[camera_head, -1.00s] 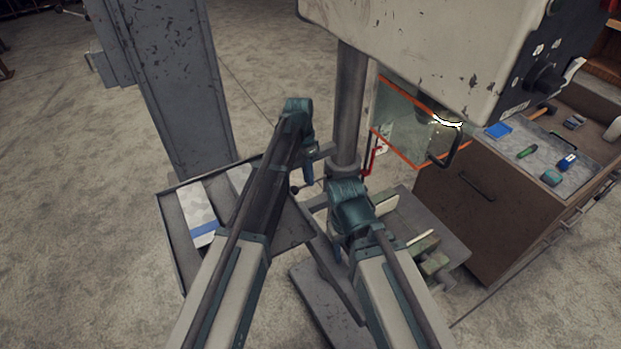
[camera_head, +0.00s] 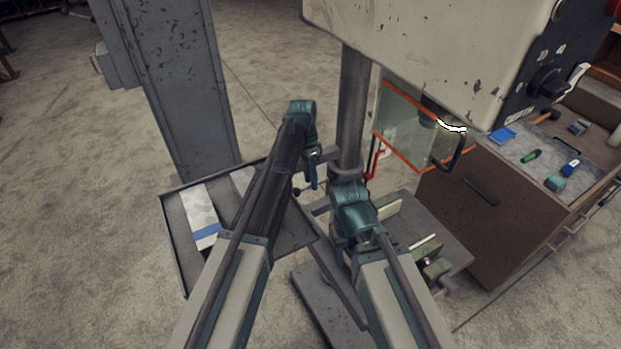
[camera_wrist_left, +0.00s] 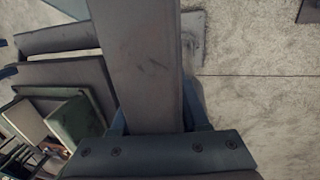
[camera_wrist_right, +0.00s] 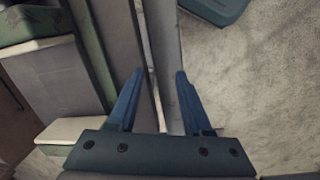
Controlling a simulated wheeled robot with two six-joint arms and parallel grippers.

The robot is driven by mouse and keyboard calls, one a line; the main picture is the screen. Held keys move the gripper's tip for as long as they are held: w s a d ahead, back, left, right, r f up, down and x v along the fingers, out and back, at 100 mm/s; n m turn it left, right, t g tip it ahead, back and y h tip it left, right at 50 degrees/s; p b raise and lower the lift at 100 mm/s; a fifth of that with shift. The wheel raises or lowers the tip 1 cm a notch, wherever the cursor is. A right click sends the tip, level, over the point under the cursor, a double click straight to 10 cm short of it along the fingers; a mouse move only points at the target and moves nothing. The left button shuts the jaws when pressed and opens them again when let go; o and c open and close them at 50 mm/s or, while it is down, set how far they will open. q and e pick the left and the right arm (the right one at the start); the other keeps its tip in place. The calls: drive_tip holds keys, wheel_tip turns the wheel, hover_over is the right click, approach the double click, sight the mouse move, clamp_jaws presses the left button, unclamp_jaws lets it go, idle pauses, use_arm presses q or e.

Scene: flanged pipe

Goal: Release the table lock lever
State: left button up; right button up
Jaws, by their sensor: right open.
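The drill press column (camera_head: 352,110) stands upright in the middle of the head view. A thin lever with a dark ball end (camera_head: 297,191) shows left of the column foot; I cannot tell whether it is the table lock lever. My left gripper (camera_head: 313,172) points down just left of the column. In the left wrist view, its fingers (camera_wrist_left: 155,115) are apart, with a wide grey bar covering much of them. My right gripper (camera_wrist_right: 160,75) is open over a grey edge beside the vise, with nothing visibly clamped. In the head view, my right wrist mostly hides it.
A vise (camera_head: 432,250) sits on the machine table right of my right arm. A clear guard with orange edges (camera_head: 408,125) and a red lever (camera_head: 375,165) are by the column. A grey tray (camera_head: 180,250) is at left; a tool cabinet (camera_head: 465,210) stands at right.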

drive_tip(key=shift+r, duration=0.15)
wheel_tip(320, 180, up, 13)
drive_tip(key=p, duration=1.3)
drive_tip(key=shift+r+p, duration=0.15)
drive_tip(key=shift+p, duration=0.15)
